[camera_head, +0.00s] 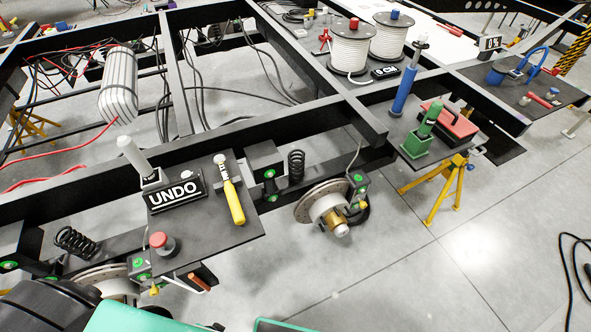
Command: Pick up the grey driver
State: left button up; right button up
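The grey driver appears to be the light grey handle (131,154) that stands tilted in a dark holder behind the black UNDO block (174,196). Its lower end is hidden in the holder. It is on the black plate (222,233) at the left front of the chassis. A yellow driver (233,203) lies on the same plate, right of the UNDO block. Neither gripper shows in the view. Dark and teal parts at the bottom left edge may be mine.
A red button (159,241) stands at the plate's front. Green (430,118) and blue (405,88) tools stand upright on a right-hand plate. Black beams (280,133), coil springs (296,165) and a brake disc (325,203) surround the plates. The floor at front right is mostly clear.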

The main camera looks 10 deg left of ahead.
aim_at(127, 145)
jog(key=u, duration=1.65)
